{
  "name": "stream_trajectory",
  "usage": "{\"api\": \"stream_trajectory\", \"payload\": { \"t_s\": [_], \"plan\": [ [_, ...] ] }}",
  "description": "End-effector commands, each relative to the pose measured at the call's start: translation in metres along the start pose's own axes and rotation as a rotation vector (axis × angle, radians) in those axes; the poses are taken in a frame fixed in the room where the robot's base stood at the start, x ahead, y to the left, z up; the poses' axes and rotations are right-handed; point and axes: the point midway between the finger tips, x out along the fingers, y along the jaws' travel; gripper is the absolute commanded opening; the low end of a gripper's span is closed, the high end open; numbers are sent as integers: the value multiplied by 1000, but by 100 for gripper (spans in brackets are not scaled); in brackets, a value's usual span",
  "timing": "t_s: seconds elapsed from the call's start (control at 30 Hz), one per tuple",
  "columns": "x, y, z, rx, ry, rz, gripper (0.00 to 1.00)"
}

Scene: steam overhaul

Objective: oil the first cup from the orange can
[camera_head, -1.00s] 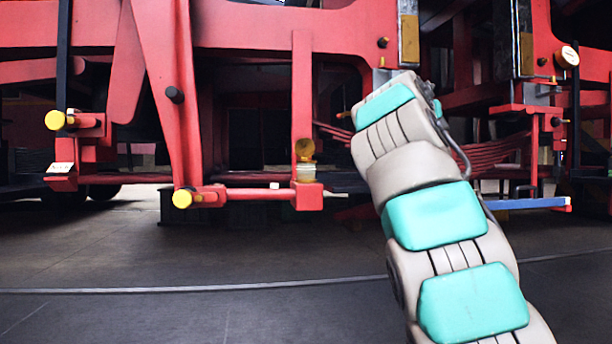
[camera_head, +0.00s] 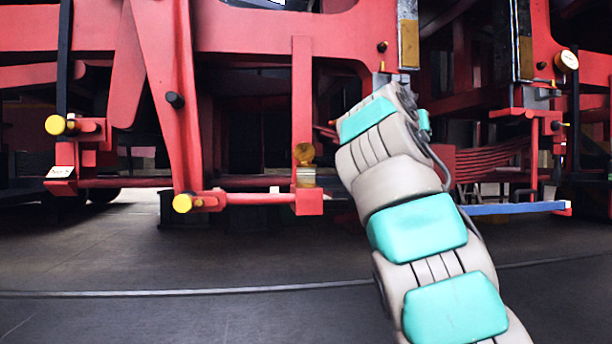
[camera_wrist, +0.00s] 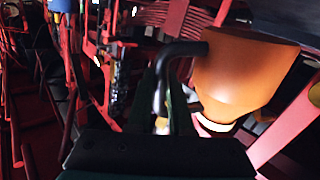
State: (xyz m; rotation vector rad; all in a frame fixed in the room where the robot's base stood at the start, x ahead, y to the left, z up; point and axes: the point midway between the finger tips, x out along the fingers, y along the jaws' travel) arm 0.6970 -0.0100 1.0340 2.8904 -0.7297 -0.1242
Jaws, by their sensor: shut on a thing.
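The orange can (camera_wrist: 240,75) fills the right of the wrist view, large and close, with a pale band near its lower end. A black bent handle (camera_wrist: 160,85) joins it, and my gripper (camera_wrist: 163,118) is shut on that handle. In the head view my arm hides the gripper and the can. A brass cup (camera_head: 306,177) with a round amber lid (camera_head: 304,153) stands on a red block on the locomotive frame, left of my arm. I cannot tell whether this is the first cup.
Yellow round knobs (camera_head: 182,202) end red rods at the left. A small white label plate (camera_head: 60,172) is at the far left. Red frame members (camera_head: 303,90) and a blue bar (camera_head: 515,208) lie around my arm. The grey floor (camera_head: 150,255) in front is clear.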

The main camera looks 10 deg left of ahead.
Motion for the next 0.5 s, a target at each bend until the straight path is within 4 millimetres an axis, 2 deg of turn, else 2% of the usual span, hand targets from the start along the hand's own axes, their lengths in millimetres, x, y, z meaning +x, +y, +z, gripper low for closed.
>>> {"api": "stream_trajectory", "payload": {
  "t_s": [0.5],
  "plan": [
    [-13,-65,-3,0,3,0,0]
  ]
}}
